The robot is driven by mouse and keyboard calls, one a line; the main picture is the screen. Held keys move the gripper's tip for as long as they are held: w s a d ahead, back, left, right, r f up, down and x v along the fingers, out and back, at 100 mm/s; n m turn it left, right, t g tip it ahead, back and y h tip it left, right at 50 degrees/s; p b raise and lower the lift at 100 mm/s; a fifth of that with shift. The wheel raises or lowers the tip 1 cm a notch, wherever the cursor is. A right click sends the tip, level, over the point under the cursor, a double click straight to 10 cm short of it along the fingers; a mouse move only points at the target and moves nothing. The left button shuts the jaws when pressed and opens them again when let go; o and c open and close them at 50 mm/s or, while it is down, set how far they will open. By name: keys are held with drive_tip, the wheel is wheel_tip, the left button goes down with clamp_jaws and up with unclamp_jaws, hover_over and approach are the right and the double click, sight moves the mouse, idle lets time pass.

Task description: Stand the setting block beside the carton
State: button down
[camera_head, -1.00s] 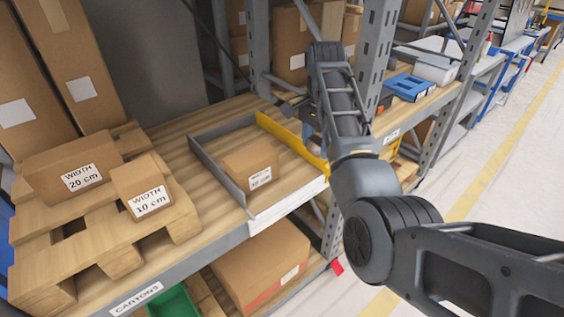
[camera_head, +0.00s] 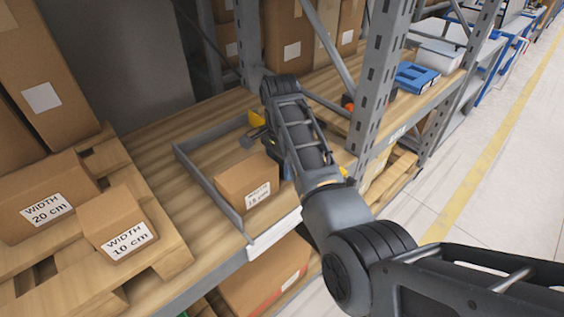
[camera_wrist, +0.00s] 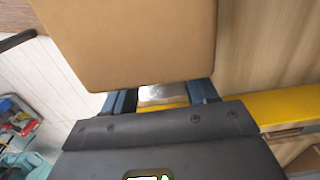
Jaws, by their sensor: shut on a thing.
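A brown carton (camera_head: 245,178) with a white width label stands in the grey-railed bay on the shelf. It fills the top of the wrist view (camera_wrist: 135,40). My gripper (camera_wrist: 161,97) reaches down on the carton's right side, its blue fingers partly hidden by the carton. A small pale, metallic-looking piece, seemingly the setting block (camera_wrist: 155,92), shows between the fingers; my gripper is shut on it. Most of it is hidden, so I cannot tell whether it touches the shelf or carton. In the head view my arm hides it.
A yellow guide (camera_wrist: 285,104) runs close by on the bay's other side; its far end shows in the head view (camera_head: 256,118). A grey rail (camera_head: 208,190) bounds the left. Cartons labelled 20 cm (camera_head: 40,205) and 10 cm (camera_head: 112,222) sit on a pallet. A rack upright (camera_head: 378,85) stands right.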

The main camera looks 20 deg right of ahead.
sight(281, 163)
drive_tip(key=shift+f, duration=0.55)
drive_tip(key=shift+f, duration=0.1)
drive_tip(key=shift+c, duration=1.6)
unclamp_jaws()
wheel_tip(281, 163, up, 12)
drive_tip(key=shift+w+a+f, duration=0.1)
drive_tip(key=shift+w+f, duration=0.05)
drive_tip(key=shift+f, duration=0.1)
drive_tip(key=shift+r, duration=0.3)
